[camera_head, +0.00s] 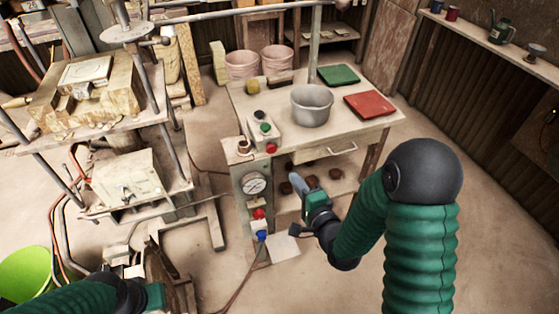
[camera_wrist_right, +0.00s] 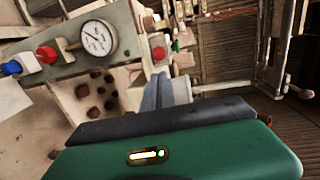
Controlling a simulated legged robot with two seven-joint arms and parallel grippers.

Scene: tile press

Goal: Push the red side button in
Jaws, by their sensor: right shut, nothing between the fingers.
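A red button (camera_head: 271,148) sticks out of the front side of the small control box (camera_head: 259,126) on the table; it also shows in the right wrist view (camera_wrist_right: 158,53), just beyond my fingertips. A second red button (camera_head: 259,213) is on the gauge panel (camera_head: 241,187), below the gauge; it shows in the right wrist view (camera_wrist_right: 46,54) at left. My right gripper (camera_head: 294,178) is shut and empty, in front of the table and right of the panel, apart from both buttons. My left gripper (camera_head: 150,297) shows only partly at the bottom left; its fingers are unclear.
The box also has a green button (camera_head: 265,127) and a black one (camera_head: 259,115) on top. A blue knob (camera_head: 262,236) sits below the panel's red button. A grey pot (camera_head: 312,108), a green tile (camera_head: 339,75) and a red tile (camera_head: 370,105) are on the table.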

